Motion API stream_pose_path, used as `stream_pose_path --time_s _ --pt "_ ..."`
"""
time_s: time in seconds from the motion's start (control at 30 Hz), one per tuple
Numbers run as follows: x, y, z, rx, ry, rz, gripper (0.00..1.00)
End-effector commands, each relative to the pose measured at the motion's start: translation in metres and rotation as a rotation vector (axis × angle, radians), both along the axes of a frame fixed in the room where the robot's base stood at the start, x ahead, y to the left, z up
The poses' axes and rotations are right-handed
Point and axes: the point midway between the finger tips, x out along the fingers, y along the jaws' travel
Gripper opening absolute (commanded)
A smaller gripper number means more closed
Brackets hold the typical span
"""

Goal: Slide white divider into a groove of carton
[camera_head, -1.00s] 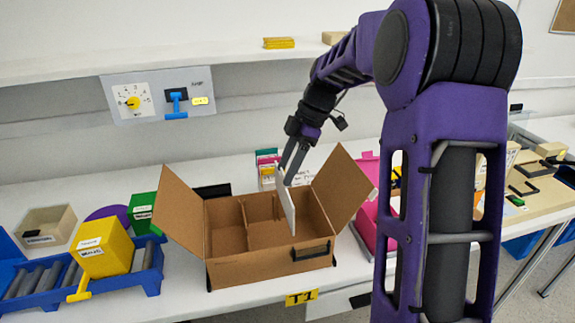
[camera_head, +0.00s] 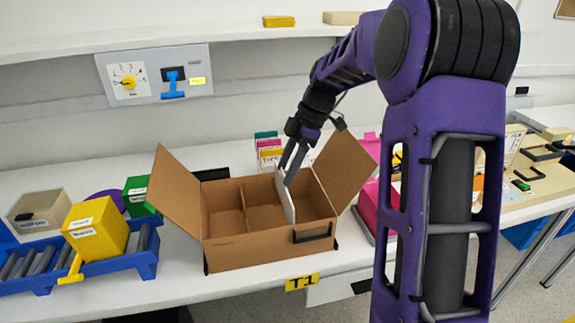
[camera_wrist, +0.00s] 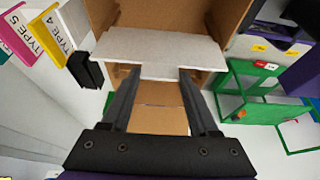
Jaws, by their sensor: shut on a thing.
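The open brown carton (camera_head: 240,252) stands on the table with its side flaps spread. Brown inner walls split its inside into compartments. The white divider (camera_head: 287,200) is upright, with its lower part inside the carton, right of the middle. My gripper (camera_head: 288,174) is above the carton, shut on the divider's upper edge. In the wrist view, the divider (camera_wrist: 155,46) spans across both fingertips (camera_wrist: 158,76), between brown carton walls (camera_wrist: 185,12). The divider's lower edge and the grooves beside it are hidden, so I cannot tell whether it sits in one.
The carton's right flap (camera_head: 345,170) stands close to my gripper. Upright coloured cards (camera_head: 268,148) are behind the carton. A blue roller tray (camera_head: 145,250) with a yellow box (camera_head: 97,230) is at left, and a pink holder (camera_head: 368,210) is at right.

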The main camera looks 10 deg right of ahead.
Motion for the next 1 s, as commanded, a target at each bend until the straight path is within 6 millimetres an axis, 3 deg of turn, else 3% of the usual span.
stream_pose_path --time_s 1.0 --pt "0.0 0.0 -0.062 0.0 0.0 0.0 0.0"
